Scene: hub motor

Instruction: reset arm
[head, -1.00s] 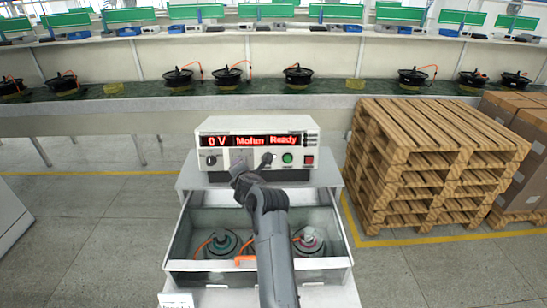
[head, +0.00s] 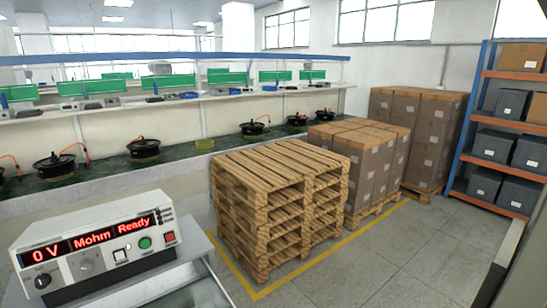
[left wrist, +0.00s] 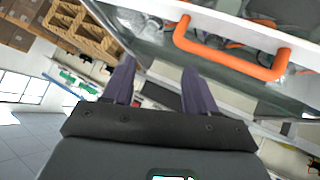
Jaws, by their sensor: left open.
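My left gripper (left wrist: 159,64) shows only in the left wrist view, with its two dark fingers apart and nothing between them. An orange handle (left wrist: 235,58) on a pale drawer front is close by, to the right of the fingers; the gripper is apart from it. The tester (head: 95,245) stands at the lower left of the head view on a grey cabinet. Its red display reads 0 V, Mohm, Ready. Only a corner of the cabinet's open drawer (head: 190,293) shows in the head view. My right gripper is in neither view.
Stacked wooden pallets (head: 265,205) stand right of the cabinet, with wrapped cartons (head: 380,160) behind. A shelf rack (head: 480,100) with grey bins is at the far right. A long bench (head: 180,165) holds several hub motors.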

